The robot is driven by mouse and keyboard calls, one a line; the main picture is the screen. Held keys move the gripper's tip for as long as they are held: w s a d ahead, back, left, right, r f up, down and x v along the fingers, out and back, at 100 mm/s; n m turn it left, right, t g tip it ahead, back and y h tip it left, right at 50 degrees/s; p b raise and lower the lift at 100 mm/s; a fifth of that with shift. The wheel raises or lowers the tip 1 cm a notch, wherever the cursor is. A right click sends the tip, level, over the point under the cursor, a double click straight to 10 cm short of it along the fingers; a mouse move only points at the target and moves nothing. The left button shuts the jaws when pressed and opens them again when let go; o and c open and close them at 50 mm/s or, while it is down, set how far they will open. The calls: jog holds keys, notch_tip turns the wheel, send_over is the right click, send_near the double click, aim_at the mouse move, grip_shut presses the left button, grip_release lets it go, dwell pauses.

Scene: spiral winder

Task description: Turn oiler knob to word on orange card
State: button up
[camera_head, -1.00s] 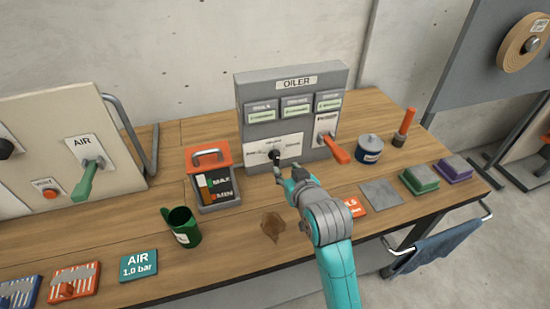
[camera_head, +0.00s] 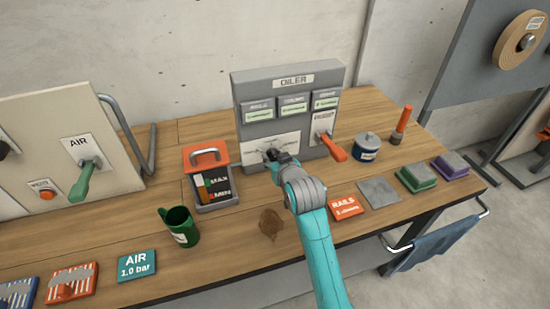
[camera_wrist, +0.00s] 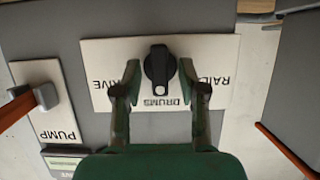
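The grey oiler box (camera_head: 290,78) stands at the back of the bench. Its black knob (camera_wrist: 160,68) sits on a white plate (camera_wrist: 215,55) marked DRIVE, DRUMS and RAILS, upside down in the wrist view. The knob's bar stands upright there, in line with DRUMS. My gripper (camera_wrist: 160,76) is open with one finger on each side of the knob; small gaps seem to show. In the head view my gripper (camera_head: 275,156) hides the knob. The orange card (camera_head: 345,205) reads RAILS, with a smaller, unclear line below, and lies right of my arm.
An orange-handled pump lever (camera_head: 334,147) stands close right of the knob plate. A blue pot (camera_head: 367,146) is right. A brown stain (camera_head: 270,223) marks the bench.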

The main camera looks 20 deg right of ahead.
grip_shut()
jog(key=shift+a, duration=0.1)
jog(key=n+h, duration=0.2)
jog(key=n, duration=0.1)
jog(key=shift+a, duration=0.2)
jog(key=shift+a+f+n+t+h, duration=0.1)
jog(key=shift+n+t+h, duration=0.2)
jog(key=shift+n+h, duration=0.75)
jog(key=n+h, duration=0.1)
jog(key=n, duration=0.1)
jog(key=n+t+h, duration=0.1)
jog(key=n, duration=0.2)
jog(key=shift+a+f, duration=0.1)
jog(key=shift+f, duration=0.1)
jog(key=shift+n, duration=0.25)
